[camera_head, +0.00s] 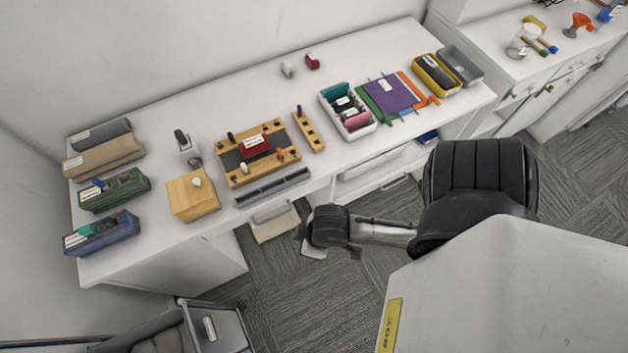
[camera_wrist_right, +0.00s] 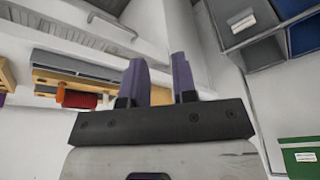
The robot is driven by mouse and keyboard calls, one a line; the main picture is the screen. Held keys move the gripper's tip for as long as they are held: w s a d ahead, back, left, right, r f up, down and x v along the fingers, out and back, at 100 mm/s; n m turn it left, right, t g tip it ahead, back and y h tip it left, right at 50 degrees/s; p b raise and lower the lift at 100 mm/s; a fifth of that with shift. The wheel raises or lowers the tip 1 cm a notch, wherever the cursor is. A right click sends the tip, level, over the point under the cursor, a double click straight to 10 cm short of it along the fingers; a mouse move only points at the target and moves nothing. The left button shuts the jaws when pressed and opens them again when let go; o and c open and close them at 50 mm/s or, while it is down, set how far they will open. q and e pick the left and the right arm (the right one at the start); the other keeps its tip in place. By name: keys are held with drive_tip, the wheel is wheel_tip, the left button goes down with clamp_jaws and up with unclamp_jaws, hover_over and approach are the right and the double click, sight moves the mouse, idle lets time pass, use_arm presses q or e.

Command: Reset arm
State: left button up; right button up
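My right gripper (camera_wrist_right: 158,62) shows in the right wrist view with its two purple-grey fingers apart. The gap between them is empty, with pale furniture surfaces behind. In the head view, an arm of mine with a black joint and a silver link reaches left in front of the desk (camera_head: 225,95). It ends in a dark part over the carpet near the desk's front edge; no fingers can be made out there. My left gripper is not in view.
The desk holds a wooden tray (camera_head: 284,167) with a red block (camera_head: 255,146), a wooden box (camera_head: 190,200), a white bin (camera_head: 371,128), and a purple folder (camera_head: 390,92). A drawer unit (camera_head: 235,330) stands at the lower left. Carpet (camera_head: 300,310) is bare in front.

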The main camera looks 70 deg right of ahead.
drive_tip(key=shift+s+d+r+n, duration=0.1)
drive_tip(key=shift+s+r+n, duration=0.35)
drive_tip(key=shift+s, duration=0.35)
